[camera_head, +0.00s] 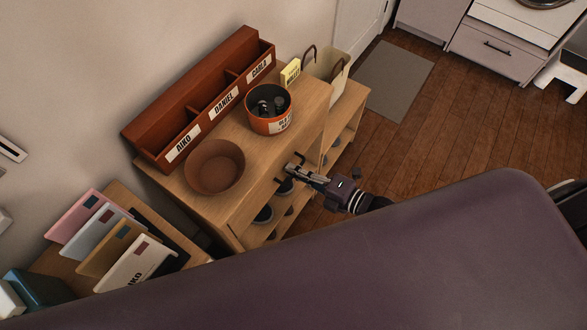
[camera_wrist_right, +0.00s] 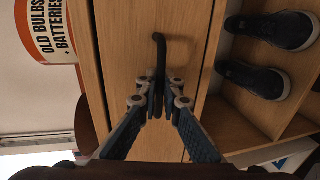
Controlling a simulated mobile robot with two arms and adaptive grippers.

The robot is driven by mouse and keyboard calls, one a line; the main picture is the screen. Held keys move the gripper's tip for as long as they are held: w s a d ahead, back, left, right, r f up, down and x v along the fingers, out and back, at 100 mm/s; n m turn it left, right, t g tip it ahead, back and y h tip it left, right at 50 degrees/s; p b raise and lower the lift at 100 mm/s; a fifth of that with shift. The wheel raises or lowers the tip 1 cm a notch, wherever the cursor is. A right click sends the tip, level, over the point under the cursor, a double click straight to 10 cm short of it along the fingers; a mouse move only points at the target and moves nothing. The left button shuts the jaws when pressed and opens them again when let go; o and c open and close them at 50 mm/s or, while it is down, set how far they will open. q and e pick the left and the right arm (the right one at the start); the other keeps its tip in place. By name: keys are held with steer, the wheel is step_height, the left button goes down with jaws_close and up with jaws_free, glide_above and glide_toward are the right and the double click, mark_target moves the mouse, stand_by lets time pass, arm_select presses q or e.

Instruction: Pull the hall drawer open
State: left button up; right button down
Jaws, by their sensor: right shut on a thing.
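The hall drawer has a wooden front (camera_head: 250,213) just under the top of the wooden hall cabinet, and it looks closed. The drawer front (camera_wrist_right: 125,50) fills the middle of the right wrist view. Its dark bar handle (camera_wrist_right: 159,48) stands out from the wood. My right gripper (camera_head: 296,172) is at the drawer front in the head view. In the right wrist view my right gripper (camera_wrist_right: 160,100) has its fingers shut on the lower part of the handle. My left gripper is in neither view.
On the cabinet top (camera_head: 240,150) stand a brown bowl (camera_head: 215,168), an orange battery tub (camera_head: 269,108) and a red letter sorter (camera_head: 200,95). Dark shoes (camera_wrist_right: 250,80) sit on the open shelves beneath the drawer. Wooden floor (camera_head: 450,130) lies clear to the right.

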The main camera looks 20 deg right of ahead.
steer(key=f+p+v, duration=0.1)
steer(key=f+v, duration=0.1)
steer(key=v, duration=0.7)
steer(key=f+p+v, duration=0.1)
steer(key=f+v, duration=0.1)
steer(key=v, duration=0.8)
steer(key=shift+s+d, duration=0.2)
steer(key=shift+s, duration=0.25)
steer(key=shift+f, duration=0.1)
steer(key=c, duration=2.4)
jaws_free()
steer(key=v, duration=1.2)
